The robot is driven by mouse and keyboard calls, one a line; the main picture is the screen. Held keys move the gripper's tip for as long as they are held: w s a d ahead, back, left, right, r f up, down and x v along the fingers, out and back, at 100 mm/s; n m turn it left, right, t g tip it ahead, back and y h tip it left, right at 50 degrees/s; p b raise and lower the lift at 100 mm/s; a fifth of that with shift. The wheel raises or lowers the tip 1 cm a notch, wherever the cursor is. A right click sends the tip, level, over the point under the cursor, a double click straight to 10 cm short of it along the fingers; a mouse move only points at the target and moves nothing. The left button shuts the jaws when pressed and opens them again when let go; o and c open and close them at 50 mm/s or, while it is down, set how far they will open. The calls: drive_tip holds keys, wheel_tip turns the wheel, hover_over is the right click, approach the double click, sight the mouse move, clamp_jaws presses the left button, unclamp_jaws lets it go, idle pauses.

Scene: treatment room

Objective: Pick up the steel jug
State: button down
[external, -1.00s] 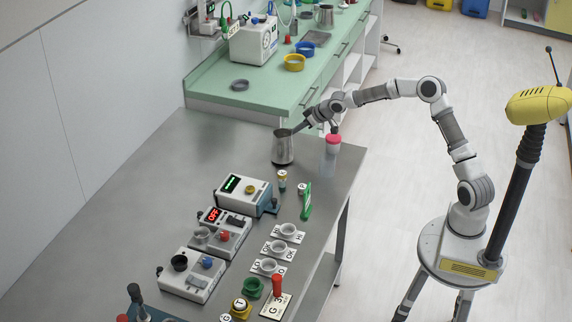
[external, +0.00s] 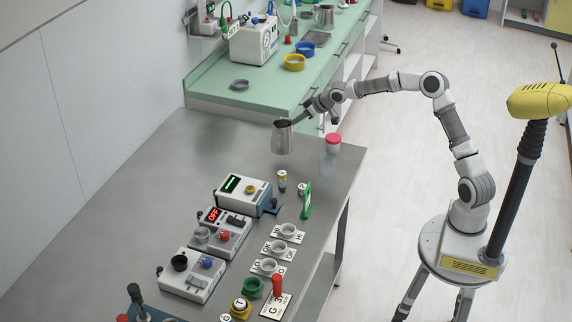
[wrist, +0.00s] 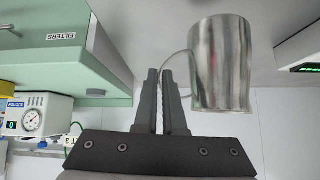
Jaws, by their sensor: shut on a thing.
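The steel jug (external: 282,138) is a shiny metal cylinder at the far end of the steel table. It hangs a little above the table top in the external view. My gripper (external: 298,119) is at the jug's right side, shut on its handle. In the wrist view the jug (wrist: 221,64) is right of the fingers (wrist: 165,98), and its thin handle loop runs between the fingertips. The jug looks about upright. The exact grip on the handle is partly hidden by the fingers.
A clear bottle with a pink cap (external: 333,145) stands close to the right of the jug. The green counter (external: 215,88) is behind it. Grey device boxes (external: 247,194) and small cups stand nearer on the table. The table's left part is clear.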

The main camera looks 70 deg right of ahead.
drive_tip(key=s+d+r+p, duration=0.2)
drive_tip(key=s+d+r, duration=0.5)
drive_tip(key=s+d, duration=0.1)
drive_tip(key=shift+s, duration=0.15)
idle(0.5)
idle(1.5)
drive_tip(key=shift+p, duration=0.35)
